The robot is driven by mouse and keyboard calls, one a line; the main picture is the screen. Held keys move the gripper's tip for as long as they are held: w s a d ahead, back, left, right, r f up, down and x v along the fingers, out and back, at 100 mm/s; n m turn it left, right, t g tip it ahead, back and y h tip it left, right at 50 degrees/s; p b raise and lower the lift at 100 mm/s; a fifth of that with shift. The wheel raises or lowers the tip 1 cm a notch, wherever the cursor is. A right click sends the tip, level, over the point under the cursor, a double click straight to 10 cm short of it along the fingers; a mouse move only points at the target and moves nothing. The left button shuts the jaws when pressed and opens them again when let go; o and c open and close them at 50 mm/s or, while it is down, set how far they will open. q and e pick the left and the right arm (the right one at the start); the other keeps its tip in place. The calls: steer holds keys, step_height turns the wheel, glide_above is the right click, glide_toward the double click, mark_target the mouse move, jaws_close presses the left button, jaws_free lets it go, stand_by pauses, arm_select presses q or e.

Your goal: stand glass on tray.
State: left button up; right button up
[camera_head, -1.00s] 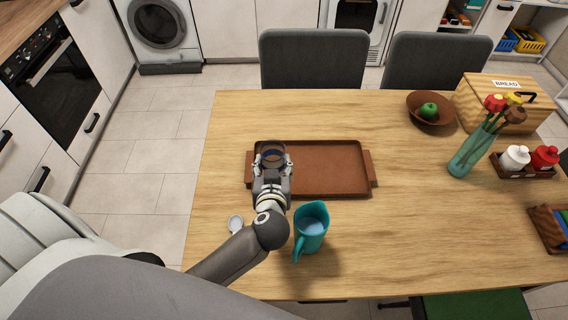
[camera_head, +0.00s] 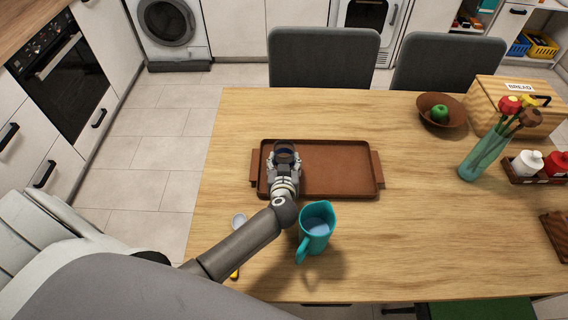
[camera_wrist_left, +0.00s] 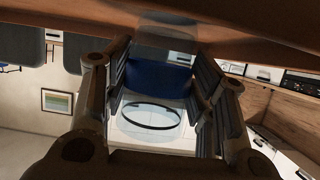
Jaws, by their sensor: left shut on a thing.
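The brown tray (camera_head: 340,175) lies flat on the table. My left gripper (camera_head: 284,158) is over the left part of the tray, shut on a clear glass (camera_head: 285,146). In the left wrist view the glass (camera_wrist_left: 150,118) sits between the two fingers (camera_wrist_left: 160,95), with a dark ring and a blue patch showing through it. The brown surface at the top of that view is close to one end of the glass; I cannot tell whether they touch. My right gripper is not in view.
A teal pitcher (camera_head: 316,230) stands in front of the tray, close beside my left arm. A spoon (camera_head: 238,221) lies left of the arm. A bowl (camera_head: 450,113) with a green apple, a flower vase (camera_head: 482,157) and a bread box (camera_head: 520,100) stand at the right. The tray's right half is clear.

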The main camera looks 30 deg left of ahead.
arm_select(q)
steer(key=o, duration=1.2)
steer(key=shift+f, duration=0.1)
steer(key=v, duration=0.7)
steer(key=shift+s+d+r+p, duration=0.1)
steer(key=shift+s+r+p, duration=0.15)
steer(key=shift+p, duration=0.05)
